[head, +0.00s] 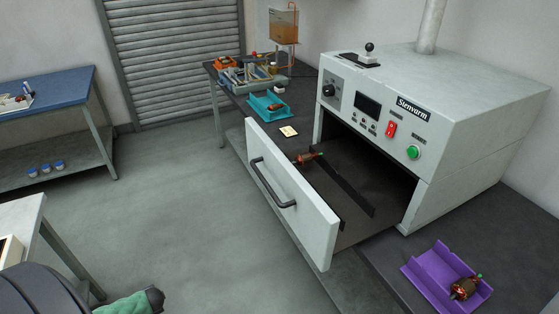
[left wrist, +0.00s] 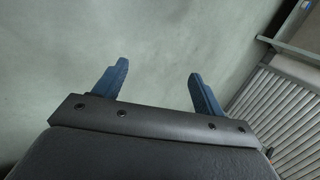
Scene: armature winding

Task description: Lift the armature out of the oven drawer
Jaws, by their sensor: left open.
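The oven (head: 465,145) is a grey box with its drawer (head: 285,195) pulled out toward the left. A copper-wound armature (head: 309,159) lies in the drawer near its far left side, by a dark rail (head: 345,185). My left gripper (left wrist: 155,80) shows in the left wrist view with its two blue fingers apart and nothing between them, over bare floor. In the head view only part of my own arm shows at the bottom left, and no gripper fingers can be seen, so my left gripper is well away from the drawer. My right gripper is in neither view.
A purple tray (head: 419,283) holding another armature (head: 465,288) sits front right. A teal tray (head: 267,105) and a cluttered tool rack stand on the bench (head: 234,102) behind the drawer. A blue-topped table (head: 55,90) is far left. The floor (head: 165,200) between is clear.

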